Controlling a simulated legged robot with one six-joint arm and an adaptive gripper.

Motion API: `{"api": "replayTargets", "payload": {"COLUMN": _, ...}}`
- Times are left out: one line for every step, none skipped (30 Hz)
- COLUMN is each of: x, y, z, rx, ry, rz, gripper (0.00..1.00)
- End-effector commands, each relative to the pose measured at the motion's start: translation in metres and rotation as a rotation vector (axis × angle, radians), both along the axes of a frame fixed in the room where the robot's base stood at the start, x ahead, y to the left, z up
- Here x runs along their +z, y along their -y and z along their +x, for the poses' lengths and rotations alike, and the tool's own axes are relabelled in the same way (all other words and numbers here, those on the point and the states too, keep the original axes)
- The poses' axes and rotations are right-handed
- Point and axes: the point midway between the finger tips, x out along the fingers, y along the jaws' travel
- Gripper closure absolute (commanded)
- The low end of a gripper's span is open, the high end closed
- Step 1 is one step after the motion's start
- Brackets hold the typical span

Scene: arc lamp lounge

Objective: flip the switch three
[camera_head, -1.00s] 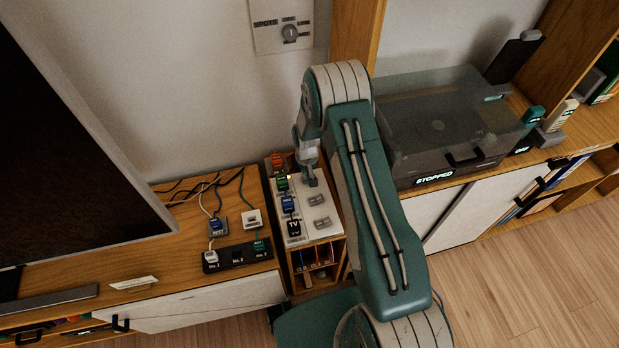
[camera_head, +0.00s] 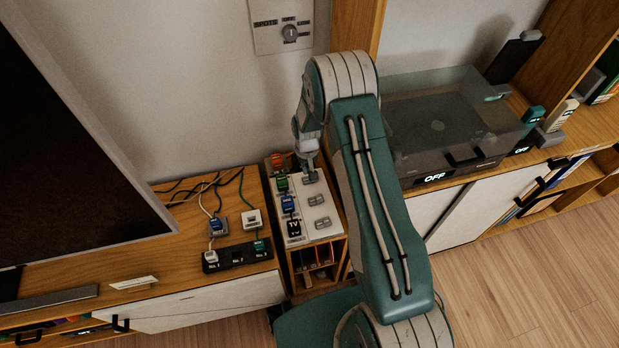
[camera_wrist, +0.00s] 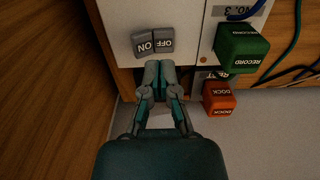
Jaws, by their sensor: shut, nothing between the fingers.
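A white switch panel (camera_head: 318,236) stands at the centre with several grey rocker switches. The far rocker (camera_head: 312,177) is by my gripper (camera_head: 308,170); the middle rocker (camera_head: 318,199) and near rocker (camera_head: 322,222) are clear. In the wrist view the far rocker (camera_wrist: 153,44) reads ON and OFF. My gripper (camera_wrist: 160,68) is shut and empty, its fingertips just beside this rocker. I cannot tell whether they touch or which half is down. A "NO. 3" label (camera_wrist: 240,10) is partly visible near the green RECORD plug (camera_wrist: 240,45).
An orange DOCK plug (camera_wrist: 218,98) sits close to my fingers. A blue plug (camera_head: 287,204) and black TV plug (camera_head: 293,227) line the panel. A black power strip (camera_head: 237,256) is at left. The lidded player (camera_head: 447,125) at right has a display (camera_head: 435,178) reading OFF.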

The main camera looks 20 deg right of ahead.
Motion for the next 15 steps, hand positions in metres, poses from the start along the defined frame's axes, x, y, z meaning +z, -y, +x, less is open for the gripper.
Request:
{"api": "replayTargets", "payload": {"x": 0.004, "y": 0.0, "z": 0.0, "rx": 0.0, "ry": 0.0, "rz": 0.0, "gripper": 1.0}}
{"api": "replayTargets", "payload": {"x": 0.006, "y": 0.0, "z": 0.0, "rx": 0.0, "ry": 0.0, "rz": 0.0, "gripper": 1.0}}
{"api": "replayTargets", "payload": {"x": 0.009, "y": 0.0, "z": 0.0, "rx": 0.0, "ry": 0.0, "rz": 0.0, "gripper": 1.0}}
{"api": "replayTargets", "payload": {"x": 0.011, "y": 0.0, "z": 0.0, "rx": 0.0, "ry": 0.001, "rz": 0.0, "gripper": 1.0}}
{"api": "replayTargets", "payload": {"x": 0.013, "y": 0.0, "z": 0.0, "rx": 0.0, "ry": 0.001, "rz": 0.0, "gripper": 1.0}}
{"api": "replayTargets", "payload": {"x": 0.016, "y": 0.0, "z": 0.0, "rx": 0.0, "ry": 0.002, "rz": 0.0, "gripper": 1.0}}
{"api": "replayTargets", "payload": {"x": 0.018, "y": 0.0, "z": 0.0, "rx": 0.0, "ry": 0.002, "rz": 0.0, "gripper": 1.0}}
{"api": "replayTargets", "payload": {"x": 0.02, "y": 0.0, "z": 0.0, "rx": 0.0, "ry": 0.001, "rz": 0.0, "gripper": 1.0}}
{"api": "replayTargets", "payload": {"x": 0.022, "y": 0.0, "z": 0.0, "rx": 0.0, "ry": 0.001, "rz": 0.0, "gripper": 1.0}}
{"api": "replayTargets", "payload": {"x": 0.024, "y": 0.0, "z": 0.0, "rx": 0.0, "ry": 0.001, "rz": 0.0, "gripper": 1.0}}
{"api": "replayTargets", "payload": {"x": 0.027, "y": 0.0, "z": 0.0, "rx": 0.0, "ry": 0.001, "rz": 0.0, "gripper": 1.0}}
{"api": "replayTargets", "payload": {"x": 0.029, "y": 0.0, "z": 0.0, "rx": 0.0, "ry": 0.001, "rz": 0.0, "gripper": 1.0}}
{"api": "replayTargets", "payload": {"x": 0.03, "y": 0.0, "z": 0.0, "rx": 0.0, "ry": 0.0, "rz": 0.0, "gripper": 1.0}}
{"api": "replayTargets", "payload": {"x": 0.031, "y": 0.0, "z": 0.0, "rx": 0.0, "ry": 0.0, "rz": 0.0, "gripper": 1.0}}
{"api": "replayTargets", "payload": {"x": 0.032, "y": 0.0, "z": 0.0, "rx": 0.0, "ry": -0.001, "rz": 0.0, "gripper": 1.0}}
